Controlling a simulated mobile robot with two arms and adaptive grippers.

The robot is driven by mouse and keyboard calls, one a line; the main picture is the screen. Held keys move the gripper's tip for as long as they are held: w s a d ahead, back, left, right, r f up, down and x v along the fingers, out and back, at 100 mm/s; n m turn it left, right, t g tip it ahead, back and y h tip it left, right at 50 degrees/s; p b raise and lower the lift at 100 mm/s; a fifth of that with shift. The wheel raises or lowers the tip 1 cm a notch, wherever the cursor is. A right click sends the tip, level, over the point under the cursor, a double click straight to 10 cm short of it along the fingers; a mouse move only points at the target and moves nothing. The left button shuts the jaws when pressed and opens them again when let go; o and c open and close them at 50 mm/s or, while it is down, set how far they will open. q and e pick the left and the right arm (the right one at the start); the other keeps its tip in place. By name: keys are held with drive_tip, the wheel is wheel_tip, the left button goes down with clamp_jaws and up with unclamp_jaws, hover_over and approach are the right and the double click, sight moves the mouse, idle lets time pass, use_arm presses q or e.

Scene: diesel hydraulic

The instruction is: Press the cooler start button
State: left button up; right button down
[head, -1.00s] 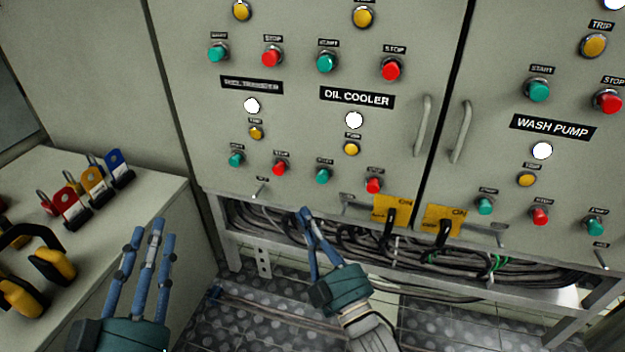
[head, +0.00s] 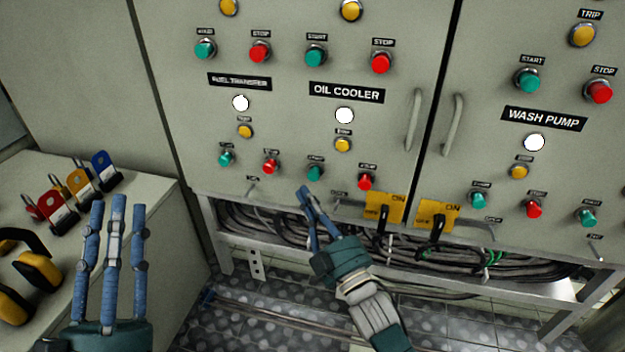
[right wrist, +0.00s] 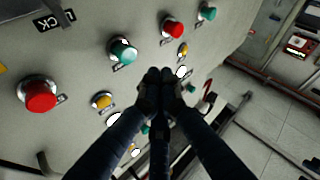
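The oil cooler start button (head: 315,173) is the green button below the OIL COOLER label (head: 346,92), left of the red stop button (head: 366,182). My right gripper (head: 304,190) has its fingertips just below and left of this green button in the head view; I cannot tell whether they touch the panel. In the right wrist view its fingers (right wrist: 160,76) are drawn together with nothing between them, and the green start button (right wrist: 122,50) shows to their upper left, uncovered. My left gripper (head: 108,202) is open and empty, its fingers pointing up near the side table.
The side table (head: 160,195) at left carries padlocks (head: 80,185) and yellow ear muffs (head: 40,270). Yellow switch tags (head: 384,208) and door handles (head: 414,120) stick out right of my right gripper. Cables (head: 270,222) run beneath the cabinet.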

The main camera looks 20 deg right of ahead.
sight(314, 174)
use_arm(q)
drive_tip(key=shift+s+r, duration=0.1)
drive_tip(key=shift+r, duration=0.05)
use_arm(e)
drive_tip(key=shift+w+d, duration=0.45)
drive_tip(key=shift+w, duration=0.2)
drive_tip(key=shift+w+d, duration=0.4)
drive_tip(key=shift+w, duration=0.2)
idle(0.5)
use_arm(q)
drive_tip(key=shift+w+f+g, duration=0.4)
drive_tip(key=shift+w+f, duration=0.1)
drive_tip(key=shift+f, duration=0.3)
use_arm(e)
drive_tip(key=shift+w+d, duration=0.25)
drive_tip(key=shift+w, duration=0.1)
